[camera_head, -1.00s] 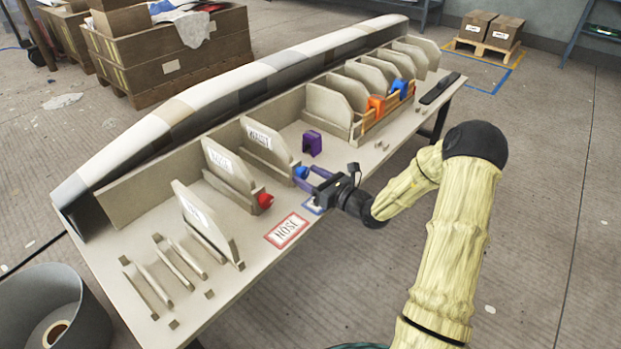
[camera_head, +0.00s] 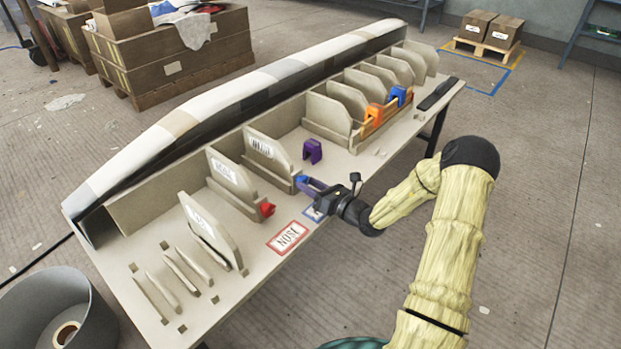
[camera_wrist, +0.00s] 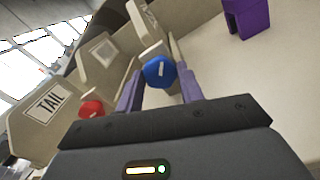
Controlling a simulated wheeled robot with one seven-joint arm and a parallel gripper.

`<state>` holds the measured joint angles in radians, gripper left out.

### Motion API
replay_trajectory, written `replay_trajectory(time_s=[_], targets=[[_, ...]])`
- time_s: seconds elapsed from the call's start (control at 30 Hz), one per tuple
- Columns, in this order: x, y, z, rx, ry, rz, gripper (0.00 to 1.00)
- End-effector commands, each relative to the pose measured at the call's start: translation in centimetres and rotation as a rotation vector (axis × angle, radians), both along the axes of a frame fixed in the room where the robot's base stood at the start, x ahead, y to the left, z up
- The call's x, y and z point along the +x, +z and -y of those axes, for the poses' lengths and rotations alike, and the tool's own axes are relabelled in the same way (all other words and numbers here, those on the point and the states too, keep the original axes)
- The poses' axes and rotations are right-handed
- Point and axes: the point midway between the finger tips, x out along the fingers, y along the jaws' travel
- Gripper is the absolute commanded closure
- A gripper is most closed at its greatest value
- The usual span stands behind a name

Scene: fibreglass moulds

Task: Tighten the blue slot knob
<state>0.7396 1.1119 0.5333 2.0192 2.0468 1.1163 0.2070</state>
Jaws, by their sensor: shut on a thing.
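The blue slot knob (camera_wrist: 160,72) sits at the front end of a slot that holds an upright beige panel (camera_head: 265,148). A pale bar marks its face, tilted in the wrist view. My gripper (camera_wrist: 162,82) has its purple fingers on both sides of the knob and is shut on it. In the head view my gripper (camera_head: 301,183) reaches the knob from the front right, and the fingers hide most of the knob there. A red knob (camera_head: 267,209) is on the neighbouring slot to the left; it also shows in the wrist view (camera_wrist: 91,110).
A purple clamp (camera_head: 312,151) stands on the table just beyond my gripper. An orange-edged tray with orange (camera_head: 374,112) and blue (camera_head: 398,95) clamps is farther right. A red-framed NOSE card (camera_head: 288,238) lies in front. A long striped mould (camera_head: 190,122) runs along the back.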

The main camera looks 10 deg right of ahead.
Motion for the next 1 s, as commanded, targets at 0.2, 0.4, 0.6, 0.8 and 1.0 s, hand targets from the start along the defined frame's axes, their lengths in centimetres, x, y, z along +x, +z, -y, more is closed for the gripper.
replay_trajectory(time_s=[0.2, 0.4, 0.6, 0.8, 1.0], targets=[[-0.09, 0.37, 0.07, 0.091, -0.001, -0.07, 0.86], [-0.12, 0.0, 0.04, 0.14, 0.0, -0.105, 0.86], [-0.13, -0.2, 0.04, 0.142, 0.001, -0.109, 0.86], [-0.12, -0.2, 0.06, 0.142, 0.001, -0.108, 0.45], [-0.07, -0.11, 0.04, 0.142, 0.0, -0.106, 0.41]])
